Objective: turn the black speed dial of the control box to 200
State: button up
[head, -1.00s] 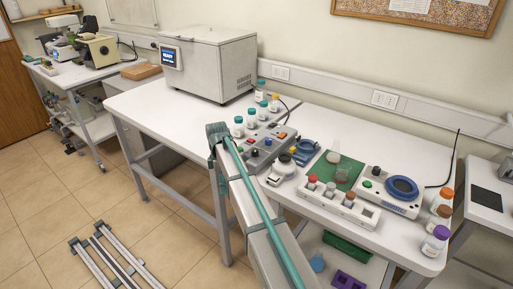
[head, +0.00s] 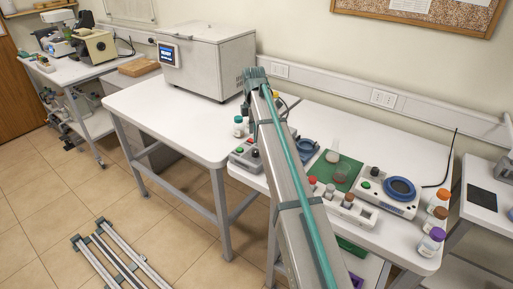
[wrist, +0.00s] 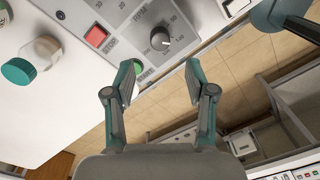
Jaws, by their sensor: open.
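The grey control box shows in the wrist view (wrist: 118,22) along the top, with its printed scale partly readable. Its black speed dial (wrist: 160,39) has a light pointer mark, but I cannot tell the exact setting. Beside it are a red STOP button (wrist: 96,36) and a green START button (wrist: 137,68). My gripper (wrist: 160,72) is open and empty, its two fingers apart below the dial in the picture and not touching it. In the head view the control box (head: 243,160) is partly hidden behind my arm, and my gripper is hidden.
In the head view, a vial rack (head: 352,212), a blue-ringed device (head: 399,188) and bottles (head: 431,240) are to the right. The left white table (head: 165,115) is largely clear.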

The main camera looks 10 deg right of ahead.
aim_at(255, 150)
notch_tip(255, 150, down, 8)
jog(key=shift+s+r+p, duration=0.1)
jog(key=shift+s+p, duration=0.05)
jog(key=shift+p, duration=0.75)
jog(key=shift+c, duration=0.3)
grip_shut()
